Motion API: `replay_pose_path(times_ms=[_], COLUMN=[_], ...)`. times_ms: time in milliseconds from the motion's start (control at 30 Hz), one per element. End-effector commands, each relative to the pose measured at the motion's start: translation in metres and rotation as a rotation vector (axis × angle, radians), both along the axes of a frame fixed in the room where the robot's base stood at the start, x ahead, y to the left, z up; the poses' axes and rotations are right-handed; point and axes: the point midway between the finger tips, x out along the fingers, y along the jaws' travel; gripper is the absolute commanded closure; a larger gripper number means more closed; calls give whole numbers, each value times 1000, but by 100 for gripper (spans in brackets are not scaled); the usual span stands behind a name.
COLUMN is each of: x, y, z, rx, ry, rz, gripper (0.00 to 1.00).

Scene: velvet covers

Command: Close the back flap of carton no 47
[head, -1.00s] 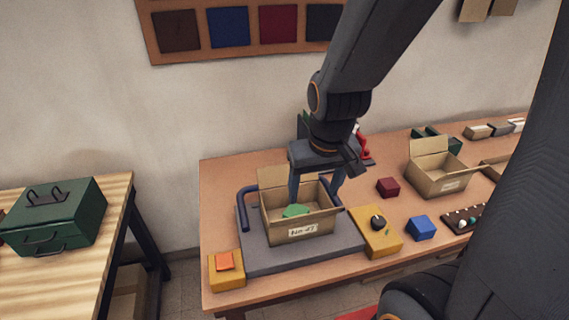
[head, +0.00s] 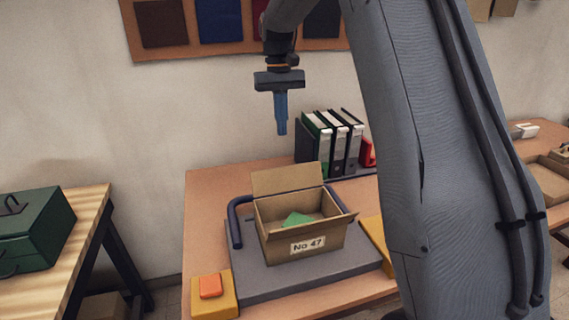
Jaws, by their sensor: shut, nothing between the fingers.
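Carton no 47 (head: 331,239) is an open brown box on a grey board, with its label "No 47" facing me. A green item (head: 297,219) lies inside it. The back flap (head: 287,179) stands up, tilted a little back.
The grey board (head: 262,281) has a dark blue bar (head: 234,226) at its left. Several binders (head: 337,146) stand behind the carton. A yellow block with an orange top (head: 211,289) sits at front left. My arm hides the table's right part.

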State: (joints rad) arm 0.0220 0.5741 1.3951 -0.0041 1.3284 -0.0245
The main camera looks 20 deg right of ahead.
Motion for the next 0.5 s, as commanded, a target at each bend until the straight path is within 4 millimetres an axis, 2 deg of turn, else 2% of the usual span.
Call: replay_pose_path(times_ms=[233, 500], x=[0, -9], y=[-4, -5], z=[-14, -63], rx=[0, 0], ry=[10, 10], rz=[-4, -5], gripper=[100, 100])
